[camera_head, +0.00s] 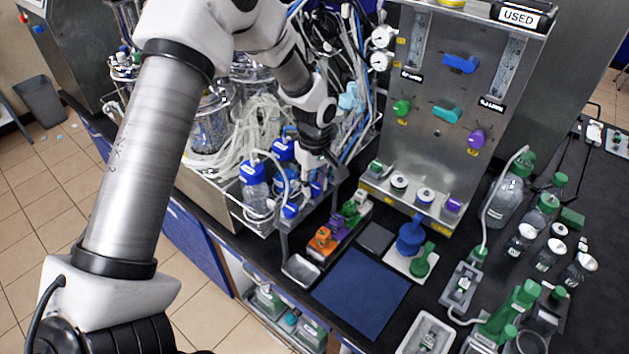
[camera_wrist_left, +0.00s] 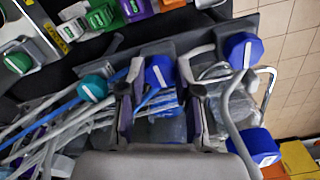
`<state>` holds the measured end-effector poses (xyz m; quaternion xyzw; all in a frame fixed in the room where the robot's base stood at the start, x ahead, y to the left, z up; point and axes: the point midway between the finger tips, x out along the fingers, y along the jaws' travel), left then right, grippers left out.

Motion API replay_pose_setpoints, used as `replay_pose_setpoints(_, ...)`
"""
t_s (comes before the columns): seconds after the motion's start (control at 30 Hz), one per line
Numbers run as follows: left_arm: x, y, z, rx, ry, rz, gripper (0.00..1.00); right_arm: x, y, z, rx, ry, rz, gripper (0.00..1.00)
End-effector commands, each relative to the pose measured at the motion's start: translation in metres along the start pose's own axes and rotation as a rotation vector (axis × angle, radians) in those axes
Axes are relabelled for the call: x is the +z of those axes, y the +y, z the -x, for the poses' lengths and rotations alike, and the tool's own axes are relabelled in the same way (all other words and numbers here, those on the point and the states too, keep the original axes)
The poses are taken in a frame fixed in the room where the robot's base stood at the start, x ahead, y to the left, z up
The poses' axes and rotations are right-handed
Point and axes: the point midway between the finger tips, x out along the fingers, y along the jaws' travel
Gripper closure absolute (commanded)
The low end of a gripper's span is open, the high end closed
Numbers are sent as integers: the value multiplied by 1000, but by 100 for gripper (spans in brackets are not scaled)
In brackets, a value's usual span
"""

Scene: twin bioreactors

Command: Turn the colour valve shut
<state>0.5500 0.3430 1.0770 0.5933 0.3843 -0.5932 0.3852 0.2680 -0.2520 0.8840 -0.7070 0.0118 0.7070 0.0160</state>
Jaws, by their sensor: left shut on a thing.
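A steel panel (camera_head: 437,130) carries several coloured valve handles: a blue one (camera_head: 460,63), a green one (camera_head: 402,107), a teal one (camera_head: 446,113) and a purple one (camera_head: 476,137). The blue and teal handles lie nearly crosswise. My left gripper (camera_head: 322,172) is left of the panel, low among the tubing and blue-capped bottles, apart from these handles. In the left wrist view its fingers (camera_wrist_left: 161,85) are shut on a blue knob or cap (camera_wrist_left: 160,71). What lies under this blue part is largely hidden. My right gripper is not in view.
Blue-capped bottles (camera_head: 254,184) and pale tubing crowd close around the left gripper. Orange, purple and green blocks (camera_head: 322,241) stand in front of the panel. A dark blue mat (camera_head: 362,292) is bare. Glass bottles (camera_head: 508,190) stand at the right.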

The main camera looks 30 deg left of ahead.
Motion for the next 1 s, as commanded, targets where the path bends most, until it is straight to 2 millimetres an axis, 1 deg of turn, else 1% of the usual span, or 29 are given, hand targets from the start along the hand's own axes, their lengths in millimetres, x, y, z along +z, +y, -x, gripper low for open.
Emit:
replay_pose_setpoints(0.03, 2, -3, -3, -8, -6, -15, 100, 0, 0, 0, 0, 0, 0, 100)
replay_pose_setpoints(0.23, 2, -3, -3, -8, -6, -59, 100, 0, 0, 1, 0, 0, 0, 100)
replay_pose_setpoints(0.67, 2, -3, -3, -8, -6, -67, 100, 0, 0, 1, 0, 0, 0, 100)
replay_pose_setpoints(0.7, 2, -3, -3, -8, -5, -67, 53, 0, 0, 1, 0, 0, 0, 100)
replay_pose_setpoints(0.73, 2, -3, -3, -8, -5, -67, 43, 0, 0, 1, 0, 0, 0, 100)
replay_pose_setpoints(1.0, 1, -1, -1, -3, -2, -66, 42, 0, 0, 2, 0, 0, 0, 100)
